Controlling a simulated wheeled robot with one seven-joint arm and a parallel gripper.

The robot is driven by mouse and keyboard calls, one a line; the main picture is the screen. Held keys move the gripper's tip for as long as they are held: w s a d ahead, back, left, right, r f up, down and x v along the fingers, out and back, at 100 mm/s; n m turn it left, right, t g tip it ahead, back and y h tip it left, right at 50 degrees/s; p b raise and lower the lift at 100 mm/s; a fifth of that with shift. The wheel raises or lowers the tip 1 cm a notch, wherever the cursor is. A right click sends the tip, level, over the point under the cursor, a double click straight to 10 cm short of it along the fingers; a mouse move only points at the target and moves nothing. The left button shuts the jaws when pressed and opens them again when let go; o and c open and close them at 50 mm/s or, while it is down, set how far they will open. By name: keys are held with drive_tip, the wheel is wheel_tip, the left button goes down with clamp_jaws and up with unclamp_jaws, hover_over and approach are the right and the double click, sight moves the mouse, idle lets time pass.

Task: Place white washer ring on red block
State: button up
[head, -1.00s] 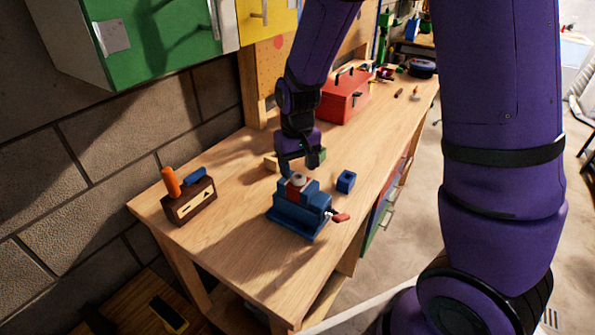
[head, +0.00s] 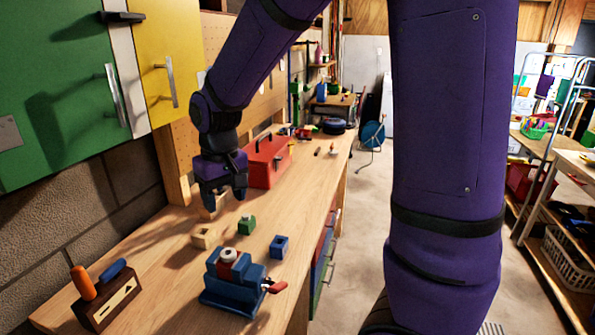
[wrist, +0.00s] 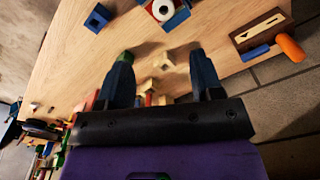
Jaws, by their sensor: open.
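The white washer ring (head: 229,254) lies on top of the red block (head: 227,269), which sits in the blue vise (head: 232,292) on the workbench. The ring also shows at the top edge of the wrist view (wrist: 163,10). My gripper (head: 222,207) is up above the bench, behind the vise and apart from the ring. Its two fingers are spread wide in the wrist view (wrist: 165,80), with nothing held between them.
Small wooden (head: 204,238), green (head: 246,225) and blue (head: 279,246) blocks stand behind the vise. A red toolbox (head: 268,162) stands farther back. A brown tool holder (head: 108,302) is at front left. Green (head: 60,90) and yellow (head: 165,60) cabinets hang above.

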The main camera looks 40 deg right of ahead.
drive_tip(key=s+d+r+t, duration=0.2)
drive_tip(key=s+r, duration=0.4)
drive_tip(key=s, duration=0.4)
drive_tip(key=s+d+r+t, duration=0.2)
drive_tip(key=s+d+r, duration=0.2)
drive_tip(key=s, duration=0.6)
wheel_tip(320, 180, up, 2)
drive_tip(key=shift+s+r+m+t, duration=0.15)
drive_tip(key=shift+r+m+t, duration=0.15)
drive_tip(key=shift+t, duration=0.1)
